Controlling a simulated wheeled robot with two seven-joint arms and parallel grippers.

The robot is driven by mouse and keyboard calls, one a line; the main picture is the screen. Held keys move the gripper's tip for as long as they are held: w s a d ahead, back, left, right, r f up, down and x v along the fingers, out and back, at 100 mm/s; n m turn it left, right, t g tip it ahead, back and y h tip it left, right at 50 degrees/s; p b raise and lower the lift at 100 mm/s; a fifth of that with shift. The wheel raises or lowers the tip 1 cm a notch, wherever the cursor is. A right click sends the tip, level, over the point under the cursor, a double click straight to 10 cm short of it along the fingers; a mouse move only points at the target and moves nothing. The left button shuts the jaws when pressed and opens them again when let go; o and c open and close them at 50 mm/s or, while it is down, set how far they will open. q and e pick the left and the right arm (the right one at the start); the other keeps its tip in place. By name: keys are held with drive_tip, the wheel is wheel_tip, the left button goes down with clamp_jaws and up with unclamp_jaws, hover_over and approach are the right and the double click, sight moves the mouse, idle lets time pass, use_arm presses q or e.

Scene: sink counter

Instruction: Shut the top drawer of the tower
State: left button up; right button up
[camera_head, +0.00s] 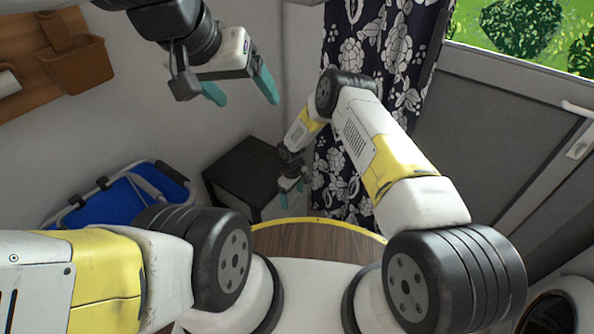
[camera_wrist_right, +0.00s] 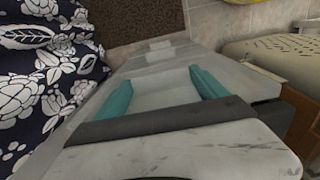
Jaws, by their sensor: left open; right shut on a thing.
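The tower (camera_head: 245,168) looks like a low dark cabinet with a black top, against the wall left of the curtain. Its drawer front is not clear, so I cannot tell how far the top drawer is open. My right gripper (camera_head: 291,186) is low beside the tower's right side. In the right wrist view its teal fingers (camera_wrist_right: 162,92) are apart, with a pale grey part (camera_wrist_right: 160,88) between them. The gripper is shut on this part, but I cannot tell whether it is the drawer. My left gripper (camera_head: 243,92) is open and empty, high above and away from the tower.
A flowered dark curtain (camera_head: 345,165) hangs right of the tower, close to my right arm; it also shows in the right wrist view (camera_wrist_right: 45,75). A blue folding item (camera_head: 125,195) stands left of the tower. A brown wall holder (camera_head: 75,62) hangs at upper left.

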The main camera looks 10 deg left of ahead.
drive_tip(key=o, duration=2)
drive_tip(key=shift+r, duration=0.1)
wheel_tip(320, 180, up, 8)
drive_tip(key=shift+f, duration=0.2)
drive_tip(key=w+d+r+m+t, duration=0.1)
drive_tip(key=d+r, duration=0.2)
drive_tip(key=r, duration=0.6)
drive_tip(key=w+d+r+m, duration=0.1)
drive_tip(key=d+r, duration=0.2)
drive_tip(key=r, duration=0.6)
drive_tip(key=w+d+r+m+t, duration=0.1)
drive_tip(key=d+r+m, duration=0.15)
drive_tip(key=r, duration=0.75)
drive_tip(key=s+d+r+m+t, duration=0.1)
drive_tip(key=s+d+r, duration=0.3)
drive_tip(key=r, duration=0.3)
drive_tip(key=s+d+r+m, duration=0.1)
drive_tip(key=s+d+r, duration=0.3)
drive_tip(key=r, duration=0.4)
drive_tip(key=s+d+r+m+t+y, duration=0.1)
drive_tip(key=s+d+r, duration=0.3)
drive_tip(key=s, duration=0.7)
drive_tip(key=s+d+r+m+t+y, duration=0.1)
drive_tip(key=s+d+r+m+t, duration=0.1)
drive_tip(key=s, duration=0.9)
wheel_tip(320, 180, up, 3)
drive_tip(key=shift+s+d+m, duration=0.25)
drive_tip(key=shift+d+m, duration=0.65)
drive_tip(key=shift+m, duration=0.15)
